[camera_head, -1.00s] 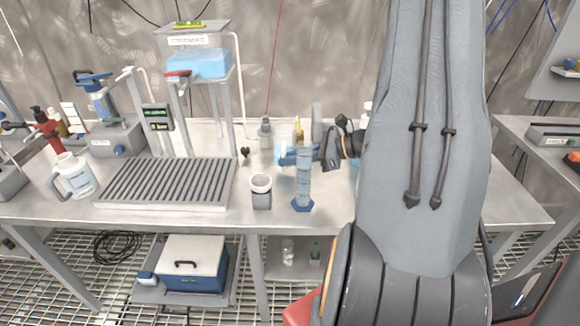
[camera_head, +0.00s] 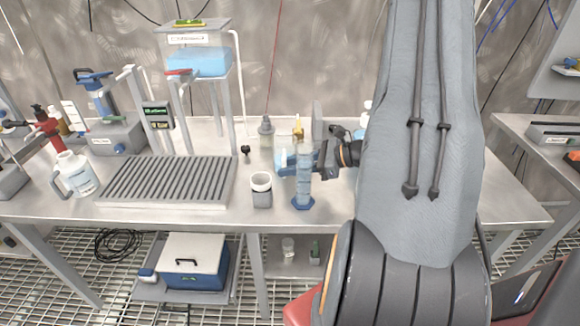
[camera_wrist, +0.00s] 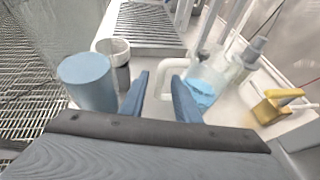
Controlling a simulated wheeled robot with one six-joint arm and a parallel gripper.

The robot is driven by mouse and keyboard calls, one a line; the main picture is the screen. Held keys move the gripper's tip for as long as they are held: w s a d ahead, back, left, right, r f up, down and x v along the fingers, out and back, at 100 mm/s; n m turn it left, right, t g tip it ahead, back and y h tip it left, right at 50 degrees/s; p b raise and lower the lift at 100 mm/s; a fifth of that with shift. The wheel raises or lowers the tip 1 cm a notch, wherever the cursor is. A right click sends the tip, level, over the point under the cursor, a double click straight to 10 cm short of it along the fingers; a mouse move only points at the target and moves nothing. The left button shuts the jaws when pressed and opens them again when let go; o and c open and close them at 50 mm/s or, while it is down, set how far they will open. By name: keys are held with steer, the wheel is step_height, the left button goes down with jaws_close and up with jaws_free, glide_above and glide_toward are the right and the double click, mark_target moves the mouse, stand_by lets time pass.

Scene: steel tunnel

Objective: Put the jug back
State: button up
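A clear jug with blue liquid (camera_wrist: 204,88) and a pale loop handle (camera_wrist: 162,80) stands on the bench in the wrist view. In the head view it is mostly hidden behind the measuring cylinder and my gripper. My gripper (camera_wrist: 160,76) is open, with its blue fingers on either side of the handle's upright part; I cannot tell whether they touch it. In the head view my gripper (camera_head: 296,160) comes in from the right, partly behind the clear measuring cylinder (camera_head: 303,180). A white handled jug (camera_head: 76,174) stands at the bench's left.
A white-rimmed cup (camera_head: 261,190) and a slatted drain tray (camera_head: 165,183) are left of the cylinder. A blue cylindrical shape (camera_wrist: 86,80) is close to the left finger. A stand with a blue-filled tank (camera_head: 200,64) rises behind. Bottles (camera_head: 266,130) stand at the back.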

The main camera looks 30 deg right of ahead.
steer(key=shift+d+r, duration=0.1)
steer(key=shift+r, duration=0.15)
steer(key=b+v, duration=0.2)
steer(key=v, duration=0.9)
steer(key=shift+s+d+r, duration=0.2)
steer(key=shift+s, duration=0.15)
steer(key=shift+r, duration=0.1)
